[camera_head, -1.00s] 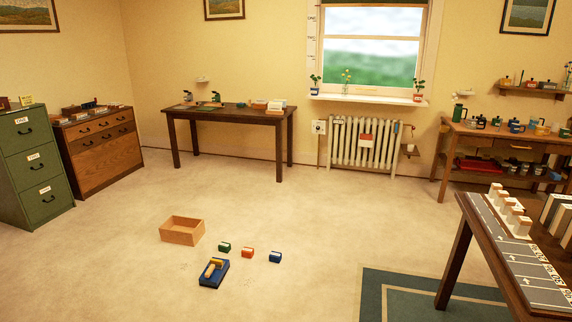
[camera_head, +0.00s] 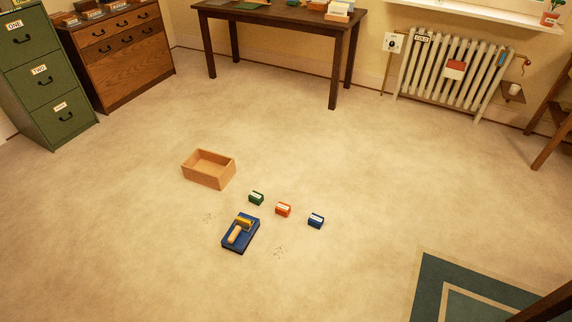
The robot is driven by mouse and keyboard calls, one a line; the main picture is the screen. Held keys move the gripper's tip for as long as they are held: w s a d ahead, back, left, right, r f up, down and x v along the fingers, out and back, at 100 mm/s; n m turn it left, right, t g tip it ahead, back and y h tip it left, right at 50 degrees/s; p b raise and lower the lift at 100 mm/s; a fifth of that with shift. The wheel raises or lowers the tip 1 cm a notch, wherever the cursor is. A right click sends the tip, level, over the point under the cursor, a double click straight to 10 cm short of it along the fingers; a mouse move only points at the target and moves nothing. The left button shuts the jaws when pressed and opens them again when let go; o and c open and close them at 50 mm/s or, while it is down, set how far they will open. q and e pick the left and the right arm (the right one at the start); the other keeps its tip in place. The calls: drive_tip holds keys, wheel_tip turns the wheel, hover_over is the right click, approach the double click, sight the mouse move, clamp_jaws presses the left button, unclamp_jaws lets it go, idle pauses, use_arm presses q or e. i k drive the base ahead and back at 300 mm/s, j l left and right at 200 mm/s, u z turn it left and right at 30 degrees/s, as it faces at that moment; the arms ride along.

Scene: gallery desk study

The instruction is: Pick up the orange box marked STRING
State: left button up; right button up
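A small orange box (camera_head: 283,210) with a white label on top sits on the floor in the middle of the head view. Its label is too small to read. It stands between a green box (camera_head: 256,198) on its left and a blue box (camera_head: 316,221) on its right, apart from both. Neither of my grippers shows in the view.
An open wooden crate (camera_head: 208,170) and a blue tray (camera_head: 240,233) with a roller-like tool lie on the floor to the left of the boxes. A dark wooden table (camera_head: 290,17), a green filing cabinet (camera_head: 44,80) and a radiator (camera_head: 452,70) stand behind. The surrounding floor is open.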

sight(284, 209)
drive_tip(key=i+u, duration=0.1)
drive_tip(key=i, duration=0.55)
drive_tip(key=i+l+u, duration=0.1)
drive_tip(key=i, duration=0.5)
drive_tip(key=l, duration=0.1)
